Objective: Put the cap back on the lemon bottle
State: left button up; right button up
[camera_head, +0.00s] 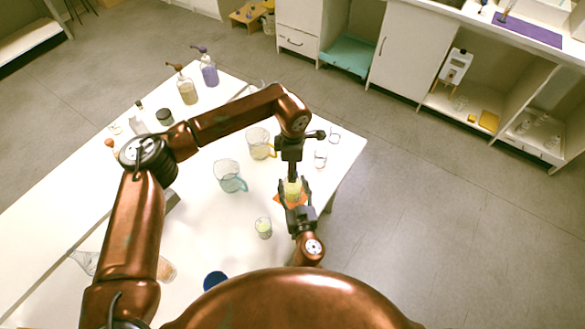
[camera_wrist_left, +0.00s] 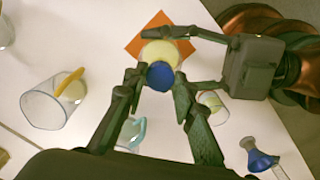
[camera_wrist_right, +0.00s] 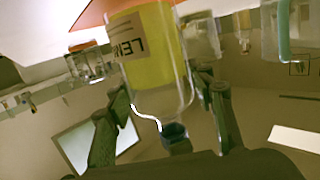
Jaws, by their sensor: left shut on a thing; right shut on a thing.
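The lemon bottle (camera_head: 293,188) is clear with yellow liquid and a "LEMON" label, which shows in the right wrist view (camera_wrist_right: 150,50). It stands at the orange mat (camera_wrist_left: 136,46). My right gripper (camera_head: 292,194) is shut around its sides. My left gripper (camera_head: 291,170) points down above the bottle, shut on the dark blue cap (camera_wrist_left: 160,75). In the left wrist view the cap overlaps the near edge of the bottle's yellow round. The cap also shows by the bottle's neck end in the right wrist view (camera_wrist_right: 175,132). I cannot tell whether they touch.
On the white table (camera_head: 200,235), a jug with a teal handle (camera_head: 228,175), a jug with a yellow handle (camera_head: 258,142) and a small glass (camera_head: 263,227) stand nearby. Two pump bottles (camera_head: 187,90) (camera_head: 208,72) stand at the back. The table's right edge is close to the bottle.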

pick_arm(q)
jog(key=shift+f, duration=0.3)
jog(key=shift+f, duration=0.55)
dwell(0.4)
jog(key=m, duration=0.3)
jog(key=shift+m, duration=0.3)
jog(key=m, duration=2.2)
